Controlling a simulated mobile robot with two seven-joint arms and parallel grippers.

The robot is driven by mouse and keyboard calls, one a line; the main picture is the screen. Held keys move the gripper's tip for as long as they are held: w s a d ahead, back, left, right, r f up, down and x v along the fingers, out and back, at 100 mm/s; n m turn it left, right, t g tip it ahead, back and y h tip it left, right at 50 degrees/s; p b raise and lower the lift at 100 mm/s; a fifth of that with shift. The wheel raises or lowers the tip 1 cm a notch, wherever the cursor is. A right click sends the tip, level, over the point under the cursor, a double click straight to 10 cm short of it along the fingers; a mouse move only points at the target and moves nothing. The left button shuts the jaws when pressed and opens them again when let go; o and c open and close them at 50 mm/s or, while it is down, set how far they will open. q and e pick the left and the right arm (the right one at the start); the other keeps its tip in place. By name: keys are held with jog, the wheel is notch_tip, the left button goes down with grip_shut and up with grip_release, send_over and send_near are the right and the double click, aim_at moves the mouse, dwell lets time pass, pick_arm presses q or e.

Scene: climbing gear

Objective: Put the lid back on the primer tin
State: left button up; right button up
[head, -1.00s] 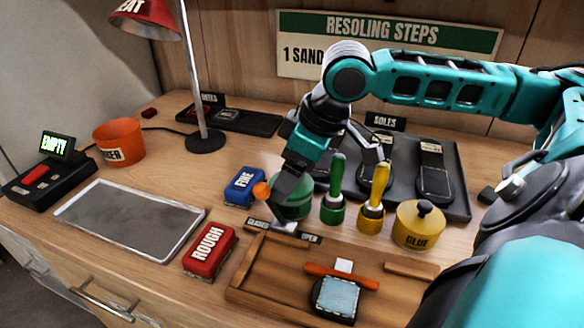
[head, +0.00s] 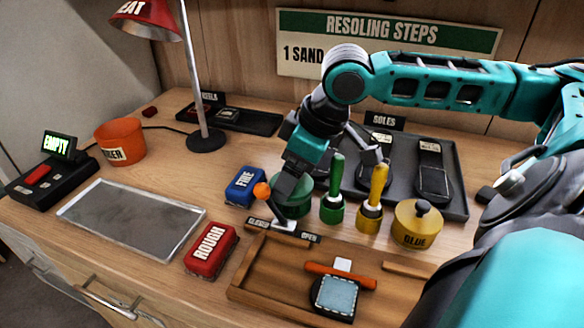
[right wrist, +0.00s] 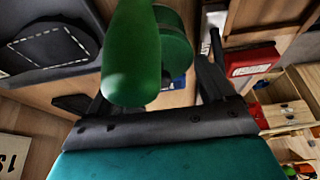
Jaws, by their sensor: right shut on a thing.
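The green primer tin (head: 294,208) stands on the bench, left of the green-handled brush, partly hidden by my right gripper. My right gripper (head: 284,190) points down over the tin from above. It is shut on the tin's lid, though its fingertips and the part they grip are mostly hidden. In the right wrist view, round green metal (right wrist: 175,45) shows between the fingers, partly covered by the brush's handle. I cannot tell whether the lid touches the tin's rim. My left gripper is not in view.
A blue block (head: 245,187) and red block (head: 211,250) lie left. A wooden tray (head: 270,285) is in front.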

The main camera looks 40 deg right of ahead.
jog(key=o, duration=0.6)
jog(key=shift+o, duration=1.3)
